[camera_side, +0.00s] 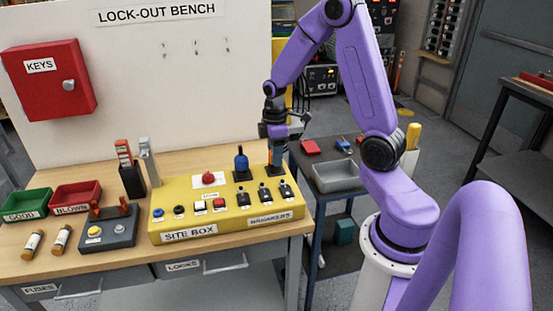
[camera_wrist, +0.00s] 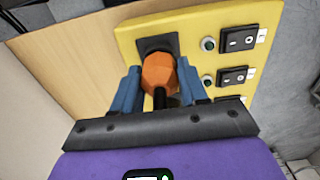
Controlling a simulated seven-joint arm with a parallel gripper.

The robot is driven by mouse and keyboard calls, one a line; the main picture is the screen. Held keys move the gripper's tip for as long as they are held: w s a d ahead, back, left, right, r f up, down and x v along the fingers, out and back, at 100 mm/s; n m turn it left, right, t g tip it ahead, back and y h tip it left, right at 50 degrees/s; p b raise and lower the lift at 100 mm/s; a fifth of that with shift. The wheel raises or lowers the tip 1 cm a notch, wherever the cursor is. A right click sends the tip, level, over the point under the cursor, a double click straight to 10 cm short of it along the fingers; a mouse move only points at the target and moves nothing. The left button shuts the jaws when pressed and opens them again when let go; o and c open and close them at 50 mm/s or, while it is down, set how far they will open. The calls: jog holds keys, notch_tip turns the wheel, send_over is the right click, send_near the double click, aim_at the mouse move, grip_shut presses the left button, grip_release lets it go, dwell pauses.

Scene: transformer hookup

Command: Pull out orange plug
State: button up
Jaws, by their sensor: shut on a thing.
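The orange plug (camera_wrist: 159,73) shows in the wrist view between the two blue fingers of my gripper (camera_wrist: 158,82), with a finger against each side. The plug is at a dark square socket (camera_wrist: 158,44) on the yellow site box (camera_wrist: 131,36); I cannot tell how deep it sits. A black cable end (camera_wrist: 160,98) comes out of the plug's near side. In the side view my gripper (camera_side: 275,150) reaches down at the back right corner of the site box (camera_side: 178,208), and the orange plug is mostly hidden there.
A blue plug (camera_side: 241,163) stands upright on the box left of my gripper. A red button (camera_side: 208,178) and several breakers (camera_side: 265,193) are also on the box. A side table with a grey tray (camera_side: 338,177) stands to the right. Space above the box is free.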

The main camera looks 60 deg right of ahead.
jog(key=shift+r, duration=1.65)
jog(key=shift+r, duration=2.4)
